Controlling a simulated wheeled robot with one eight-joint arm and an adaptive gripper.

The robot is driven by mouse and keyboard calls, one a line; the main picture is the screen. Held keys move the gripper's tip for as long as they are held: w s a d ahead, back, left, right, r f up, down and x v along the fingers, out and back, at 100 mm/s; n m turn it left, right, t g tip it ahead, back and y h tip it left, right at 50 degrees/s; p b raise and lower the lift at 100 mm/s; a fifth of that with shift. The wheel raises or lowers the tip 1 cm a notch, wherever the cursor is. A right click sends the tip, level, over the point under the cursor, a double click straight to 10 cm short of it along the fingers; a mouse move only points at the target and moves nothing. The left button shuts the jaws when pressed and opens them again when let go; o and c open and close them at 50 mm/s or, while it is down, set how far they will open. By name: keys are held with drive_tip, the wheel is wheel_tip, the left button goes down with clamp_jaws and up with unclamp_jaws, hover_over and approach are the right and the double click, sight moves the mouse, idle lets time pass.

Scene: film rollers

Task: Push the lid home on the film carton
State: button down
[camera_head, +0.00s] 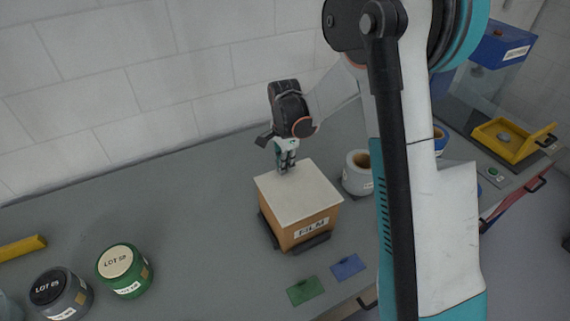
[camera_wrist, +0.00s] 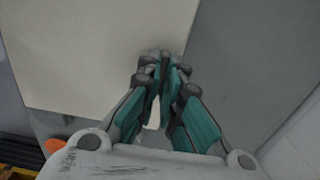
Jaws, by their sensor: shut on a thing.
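The film carton (camera_head: 292,235) is a brown box with a "FILM" label on its front, standing in a dark base on the bench. Its pale flat lid (camera_head: 300,190) lies over the top; I cannot tell how far down it sits. My gripper (camera_head: 286,170) points down at the lid's far edge, with its fingers drawn together there. In the wrist view the lid (camera_wrist: 85,50) fills the upper left, and my fingertips (camera_wrist: 165,58) meet at its edge, shut on it. The fingers hide the exact contact.
A white roll (camera_head: 357,175) stands close right of the carton. Green (camera_head: 304,290) and blue (camera_head: 347,266) cards lie in front. Lidded pots, one green (camera_head: 122,270) and one grey (camera_head: 58,294), stand at left. A yellow tray (camera_head: 512,140) is far right.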

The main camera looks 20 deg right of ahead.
drive_tip(key=shift+s+f, duration=0.1)
drive_tip(key=c, duration=1.7)
unclamp_jaws()
drive_tip(key=shift+o, duration=0.2)
drive_tip(key=o, duration=0.5)
drive_tip(key=shift+o, duration=0.2)
drive_tip(key=shift+r, duration=0.2)
drive_tip(key=shift+r+p, duration=1.9)
drive_tip(key=shift+r, duration=1.45)
